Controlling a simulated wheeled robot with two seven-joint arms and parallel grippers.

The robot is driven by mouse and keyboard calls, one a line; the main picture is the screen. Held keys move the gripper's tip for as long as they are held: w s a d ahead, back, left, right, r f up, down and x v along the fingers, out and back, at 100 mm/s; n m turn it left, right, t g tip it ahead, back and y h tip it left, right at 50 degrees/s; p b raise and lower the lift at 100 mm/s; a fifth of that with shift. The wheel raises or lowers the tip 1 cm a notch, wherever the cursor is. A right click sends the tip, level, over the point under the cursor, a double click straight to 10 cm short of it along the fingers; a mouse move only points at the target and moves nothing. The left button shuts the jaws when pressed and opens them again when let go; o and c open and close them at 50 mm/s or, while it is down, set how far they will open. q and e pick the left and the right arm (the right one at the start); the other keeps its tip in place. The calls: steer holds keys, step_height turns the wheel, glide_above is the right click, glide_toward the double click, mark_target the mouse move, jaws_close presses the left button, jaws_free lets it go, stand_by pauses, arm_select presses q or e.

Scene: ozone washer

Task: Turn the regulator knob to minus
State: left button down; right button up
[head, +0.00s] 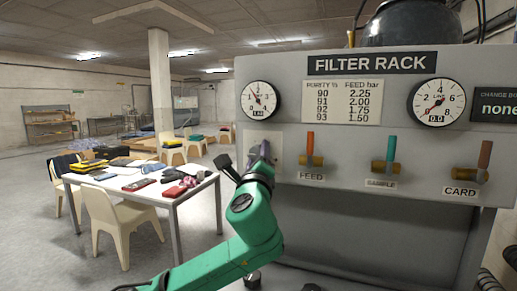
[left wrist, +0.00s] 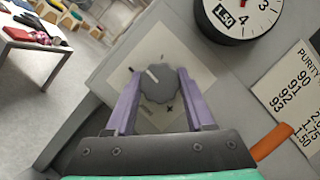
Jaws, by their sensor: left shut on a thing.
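The regulator knob (left wrist: 158,84) is a grey scalloped dial with a white pointer line, on a pale square plate (left wrist: 195,70) on the rack panel. In the left wrist view the pointer aims to the upper left. My left gripper (left wrist: 160,90) has its two purple fingers on either side of the knob, shut on it. In the head view my left gripper (head: 260,155) covers most of the knob and plate. The gauge above it (head: 260,100) reads about 1.50 in its small window. My right gripper is not in view.
The filter rack (head: 375,65) also carries the feed valve (head: 310,155), the sample valve (head: 387,160), the card valve (head: 480,170) and a line gauge (head: 436,102) reading 0.0. A white table (head: 190,200) with clutter and chairs (head: 122,225) stand to the left.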

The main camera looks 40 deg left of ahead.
arm_select(q)
steer(key=n+g+p, duration=0.1)
steer(key=n, duration=0.1)
steer(key=n+g+p, duration=0.1)
steer(key=n, duration=0.4)
steer(key=shift+r+g+p, duration=0.25)
steer(key=shift+g+p, duration=0.15)
steer(key=shift+f+n+g+h+p, duration=0.15)
steer(key=shift+n+g+h+p, duration=0.35)
steer(key=shift+n, duration=1)
steer(key=shift+f, duration=0.1)
steer(key=shift+c, duration=1.3)
jaws_free()
steer(key=shift+s, duration=0.15)
